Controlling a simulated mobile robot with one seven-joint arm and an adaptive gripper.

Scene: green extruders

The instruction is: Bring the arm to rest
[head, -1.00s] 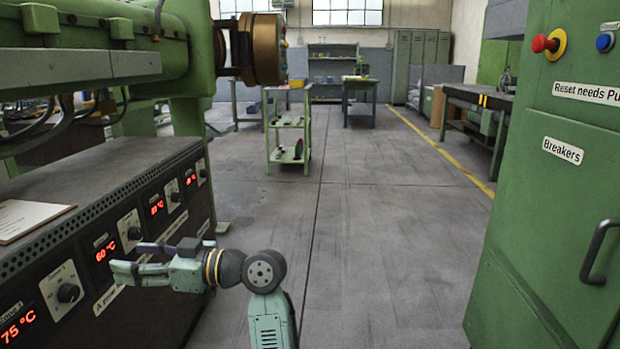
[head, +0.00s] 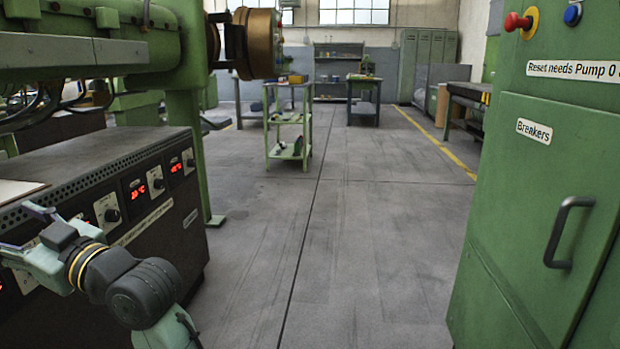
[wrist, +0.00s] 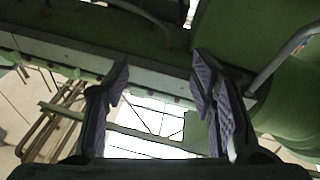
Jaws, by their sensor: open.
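My gripper (head: 16,230) is at the lower left of the head view, close in front of the dark control panel (head: 150,233) with its knobs and red displays. In the wrist view my gripper (wrist: 163,100) shows two purple-padded fingers spread wide apart with nothing between them. The wrist view looks past the fingers at green machine parts (wrist: 285,80) and a pale rail (wrist: 150,72). My arm is bent at the lower left. I cannot tell whether the fingers touch the panel.
The green extruder (head: 100,45) stands at the left above the panel. A green cabinet (head: 545,190) with a handle and a red button (head: 518,22) stands close at the right. The grey floor (head: 350,240) between is clear, up to a green cart (head: 290,150) further back.

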